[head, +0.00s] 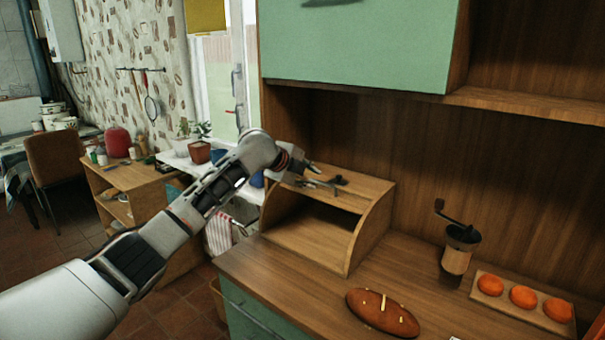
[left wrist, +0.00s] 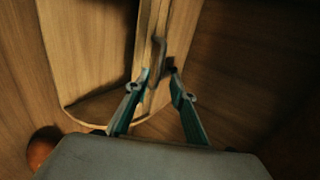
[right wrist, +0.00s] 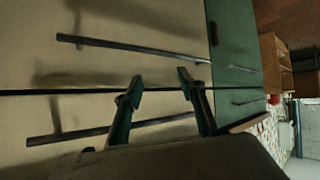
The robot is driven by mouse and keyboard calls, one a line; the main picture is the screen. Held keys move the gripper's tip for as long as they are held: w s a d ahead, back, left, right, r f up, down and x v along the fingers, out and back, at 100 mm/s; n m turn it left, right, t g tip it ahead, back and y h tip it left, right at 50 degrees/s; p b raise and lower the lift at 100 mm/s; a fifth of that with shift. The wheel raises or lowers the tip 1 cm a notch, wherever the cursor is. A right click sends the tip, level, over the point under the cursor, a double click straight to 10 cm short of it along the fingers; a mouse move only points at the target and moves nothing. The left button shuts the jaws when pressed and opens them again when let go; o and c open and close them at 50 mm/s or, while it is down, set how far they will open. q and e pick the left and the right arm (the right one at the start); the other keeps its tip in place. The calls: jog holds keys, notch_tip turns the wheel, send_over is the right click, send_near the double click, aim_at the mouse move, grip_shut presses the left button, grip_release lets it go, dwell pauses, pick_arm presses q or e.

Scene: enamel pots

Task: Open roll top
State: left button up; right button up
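The wooden roll-top bread box (head: 372,228) stands on the counter. Its front is open, with a dark hollow and a bare wooden floor showing; the slatted cover itself is hard to make out. My left gripper (head: 325,180) is at the top of the box, near a small dark part that may be the handle. In the left wrist view its fingers (left wrist: 158,82) are apart, with a wooden edge of the box (left wrist: 146,60) between or behind them; contact cannot be told. My right gripper (right wrist: 157,90) is open and empty in front of cabinet doors.
On the counter (head: 262,280) are a brown loaf (head: 383,312), a coffee grinder (head: 458,250) and a board with orange rounds (head: 523,297). A green upper cabinet (head: 360,45) hangs above the box. Long bar handles (right wrist: 130,50) lie close to my right gripper.

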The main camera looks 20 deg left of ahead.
pick_arm(q)
jog(key=shift+v, duration=2.45)
